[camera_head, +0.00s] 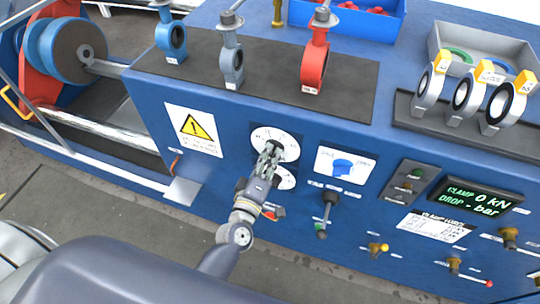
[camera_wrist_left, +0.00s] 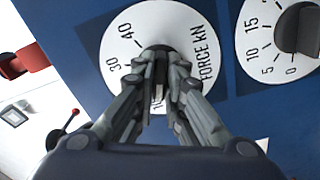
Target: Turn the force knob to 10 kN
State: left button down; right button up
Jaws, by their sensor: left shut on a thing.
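The force dial (camera_head: 289,147) is a white disc on the front of the blue bench. In the left wrist view the dial (camera_wrist_left: 135,25) reads "FORCE kN", with 30 and 40 visible and part of the scale hidden by the fingers. My left gripper (camera_head: 269,150) is at the dial. In the left wrist view my left gripper (camera_wrist_left: 160,75) is shut on the dark force knob (camera_wrist_left: 158,50) at the dial's centre. The knob's pointer is hidden. The green display (camera_head: 478,200) reads CLAMP 0 kN and DROP - bar. My right gripper is not in view.
A second white dial (camera_head: 288,181) sits just below the force dial; it also shows in the left wrist view (camera_wrist_left: 256,45). A red valve (camera_head: 315,60) stands on the bench top above.

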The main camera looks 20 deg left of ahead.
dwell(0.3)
pick_arm(q)
jog(key=c, duration=1.9)
grip_release()
jog(key=shift+c, duration=0.2)
jog(key=s, duration=1.2)
jog(key=shift+a, duration=0.25)
